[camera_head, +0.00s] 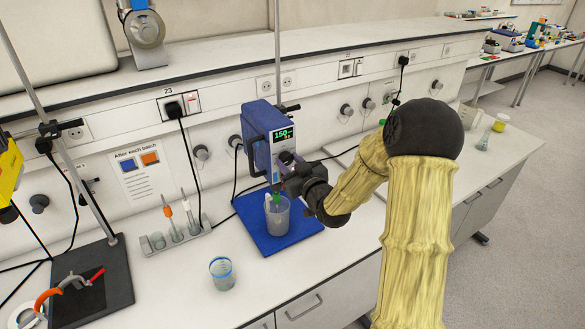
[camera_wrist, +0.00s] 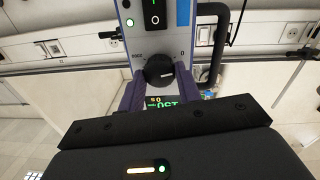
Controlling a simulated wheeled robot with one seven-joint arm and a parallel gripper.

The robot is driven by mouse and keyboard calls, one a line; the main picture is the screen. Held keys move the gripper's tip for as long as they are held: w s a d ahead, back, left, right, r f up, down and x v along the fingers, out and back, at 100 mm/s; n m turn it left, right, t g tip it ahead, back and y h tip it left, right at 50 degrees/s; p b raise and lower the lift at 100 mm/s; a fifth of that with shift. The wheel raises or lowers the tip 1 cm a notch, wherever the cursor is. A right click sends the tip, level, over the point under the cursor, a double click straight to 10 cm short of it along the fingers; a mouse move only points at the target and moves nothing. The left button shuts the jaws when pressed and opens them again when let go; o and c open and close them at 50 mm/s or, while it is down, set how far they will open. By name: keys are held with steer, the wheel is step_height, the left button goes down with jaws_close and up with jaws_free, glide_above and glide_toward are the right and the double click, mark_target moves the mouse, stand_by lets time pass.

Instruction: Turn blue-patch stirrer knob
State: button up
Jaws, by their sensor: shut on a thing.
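The blue stirrer (camera_head: 257,142) stands over a blue base plate (camera_head: 250,229), its green display reading 150. In the wrist view its grey front panel is upside down, with a blue patch (camera_wrist: 183,12) and a rocker switch (camera_wrist: 154,14). The round black stirrer knob (camera_wrist: 158,73) sits between the two fingers. My gripper (camera_head: 290,166) is at the stirrer's front, shut on the knob, one finger on each side; in the wrist view my gripper (camera_wrist: 159,82) covers part of the panel. The head view largely hides the knob.
A beaker (camera_head: 276,216) stands on the base plate under the stirrer. A smaller blue-rimmed beaker (camera_head: 222,273) is on the bench in front. A rack (camera_head: 178,238) with slim tools stands left. A dark stand base (camera_head: 92,285) is at far left.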

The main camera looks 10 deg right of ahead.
steer(key=m+b, duration=0.1)
steer(key=m, duration=0.1)
steer(key=shift+m, duration=0.4)
steer(key=m, duration=0.4)
steer(key=shift+r+b, duration=0.1)
steer(key=shift+b, duration=0.25)
steer(key=m, duration=0.3)
steer(key=shift+d+m+p, duration=0.15)
steer(key=shift+m+p, duration=0.15)
steer(key=shift+m, duration=0.1)
steer(key=shift+m+p, duration=0.4)
steer(key=shift+m, duration=1.1)
steer(key=o, duration=1)
